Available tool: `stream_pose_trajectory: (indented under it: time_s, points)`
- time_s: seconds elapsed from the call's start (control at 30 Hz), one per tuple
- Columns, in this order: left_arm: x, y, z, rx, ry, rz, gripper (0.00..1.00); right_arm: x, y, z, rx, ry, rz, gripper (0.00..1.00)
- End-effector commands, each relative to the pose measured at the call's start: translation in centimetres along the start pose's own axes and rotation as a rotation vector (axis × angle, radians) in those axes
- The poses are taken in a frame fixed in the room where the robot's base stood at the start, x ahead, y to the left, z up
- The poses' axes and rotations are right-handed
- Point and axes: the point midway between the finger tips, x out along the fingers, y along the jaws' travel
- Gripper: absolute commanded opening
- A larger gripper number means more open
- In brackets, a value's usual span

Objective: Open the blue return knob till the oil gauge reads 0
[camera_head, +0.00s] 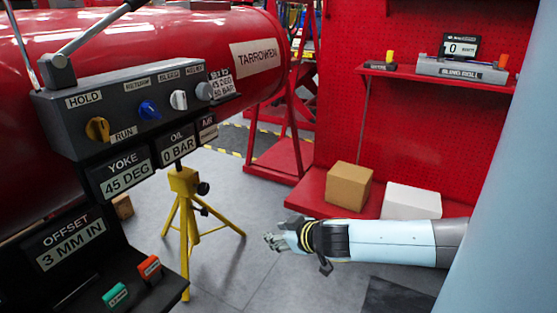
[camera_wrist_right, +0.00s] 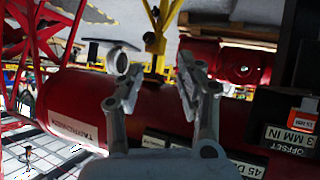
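The blue return knob (camera_head: 148,109) sits on the front of a grey control box (camera_head: 60,115), under the RETURN label. The oil gauge (camera_head: 179,147) below it reads 0 BAR. My right gripper (camera_head: 270,241) is away from the panel, over the floor to the lower right of the knob in the head view. In the right wrist view its two fingers (camera_wrist_right: 157,82) are spread with nothing held between them. My left gripper is not in view. I cannot make out the blue knob in the right wrist view.
An orange knob (camera_head: 97,129) and a white knob (camera_head: 179,100) flank the blue one. A yellow tripod (camera_head: 185,182) stands under the panel. A red shelf with a cardboard box (camera_head: 348,186) and white box (camera_head: 411,201) is behind my right arm. Grey floor lies between.

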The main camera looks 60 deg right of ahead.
Motion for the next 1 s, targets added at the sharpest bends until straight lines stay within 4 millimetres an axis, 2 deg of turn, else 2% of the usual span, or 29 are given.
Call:
stream_pose_trajectory:
  time_s: [0.07, 0.27, 0.37, 0.43, 0.47, 0.57, 0.6, 0.67, 0.7, 0.8, 0.9, 1.0]
  points:
    - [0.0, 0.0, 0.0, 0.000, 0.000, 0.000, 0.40, 0.0, 0.0, 0.0, 0.000, 0.000, 0.000, 0.38]
    - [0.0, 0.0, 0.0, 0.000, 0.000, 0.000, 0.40, 0.0, 0.0, -0.1, -0.002, 0.001, -0.001, 0.63]
    - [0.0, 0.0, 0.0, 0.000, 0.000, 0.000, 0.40, 0.0, -0.8, -0.5, 0.028, 0.015, -0.036, 0.63]
    - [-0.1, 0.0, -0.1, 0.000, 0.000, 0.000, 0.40, -0.2, -2.2, -1.9, 0.107, 0.041, -0.091, 0.63]
    - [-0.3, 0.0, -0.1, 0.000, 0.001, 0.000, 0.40, -0.5, -2.9, -3.0, 0.157, 0.060, -0.122, 0.63]
    - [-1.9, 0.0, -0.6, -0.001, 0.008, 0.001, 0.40, -2.3, -5.2, -9.2, 0.368, 0.152, -0.248, 0.63]
    - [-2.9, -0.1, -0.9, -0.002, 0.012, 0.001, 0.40, -3.4, -6.0, -12.4, 0.462, 0.197, -0.301, 0.63]
    - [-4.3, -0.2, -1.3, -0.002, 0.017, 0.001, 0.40, -5.3, -6.7, -17.1, 0.602, 0.263, -0.377, 0.63]
    - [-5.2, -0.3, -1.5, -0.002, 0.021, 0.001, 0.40, -6.6, -6.9, -20.1, 0.691, 0.304, -0.423, 0.63]
    - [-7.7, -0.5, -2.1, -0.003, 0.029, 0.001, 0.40, -9.8, -6.8, -27.1, 0.890, 0.392, -0.522, 0.63]
    - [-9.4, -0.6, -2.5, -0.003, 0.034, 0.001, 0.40, -12.0, -6.5, -31.4, 1.004, 0.431, -0.580, 0.63]
    - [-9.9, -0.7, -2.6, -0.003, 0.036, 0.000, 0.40, -12.4, -6.5, -32.4, 1.009, 0.438, -0.587, 0.63]
